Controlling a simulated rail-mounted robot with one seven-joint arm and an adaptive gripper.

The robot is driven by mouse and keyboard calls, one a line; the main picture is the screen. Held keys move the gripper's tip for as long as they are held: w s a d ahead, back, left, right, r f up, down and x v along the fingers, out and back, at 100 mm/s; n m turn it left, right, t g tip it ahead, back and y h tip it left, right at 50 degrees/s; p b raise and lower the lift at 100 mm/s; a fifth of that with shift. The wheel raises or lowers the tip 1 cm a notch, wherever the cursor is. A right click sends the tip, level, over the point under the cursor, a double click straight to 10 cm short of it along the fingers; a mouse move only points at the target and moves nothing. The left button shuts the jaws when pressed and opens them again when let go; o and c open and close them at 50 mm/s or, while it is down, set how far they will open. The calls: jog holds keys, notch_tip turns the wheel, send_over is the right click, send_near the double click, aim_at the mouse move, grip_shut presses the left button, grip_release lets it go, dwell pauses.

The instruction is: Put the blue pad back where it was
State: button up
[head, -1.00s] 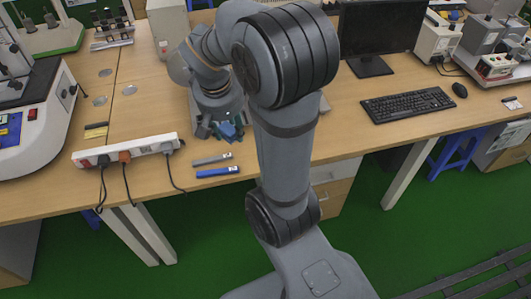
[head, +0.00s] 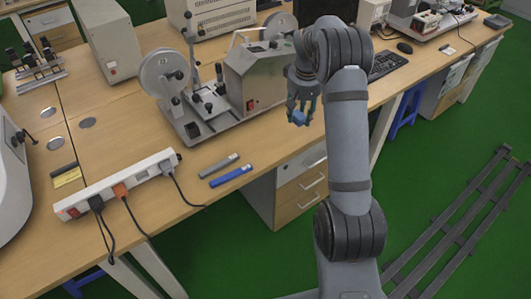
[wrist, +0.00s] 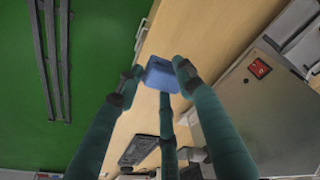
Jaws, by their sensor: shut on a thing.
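The blue pad (head: 298,118) is a small blue block held at the fingertips of my gripper (head: 302,108). In the head view it is in the air above the table's front edge, right of the grey machine with reels (head: 262,75). In the wrist view the blue pad (wrist: 161,76) sits between the dark green fingers of my gripper (wrist: 158,80), which are shut on it. The fingers cover parts of its sides. The pad's earlier resting place cannot be told from these frames.
A grey bar (head: 219,165) and a blue bar (head: 230,176) lie near the table's front edge. A white power strip (head: 118,184) with cables is left of them. A keyboard (head: 385,65) lies right of my arm.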

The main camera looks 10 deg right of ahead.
send_over(266, 150)
jog(key=f, duration=0.7)
jog(key=shift+s+a+p, duration=0.15)
jog(key=shift+s+p, duration=0.15)
jog(key=shift+p, duration=0.1)
jog(key=shift+s+x, duration=0.2)
jog(key=shift+x, duration=0.75)
jog(key=shift+s+x, duration=0.2)
jog(key=shift+x, duration=0.75)
jog(key=shift+a+f, duration=0.1)
jog(key=shift+f, duration=0.1)
jog(key=o, duration=0.6)
jog(key=shift+f, duration=0.1)
jog(key=o, duration=0.3)
jog(key=shift+o, duration=0.7)
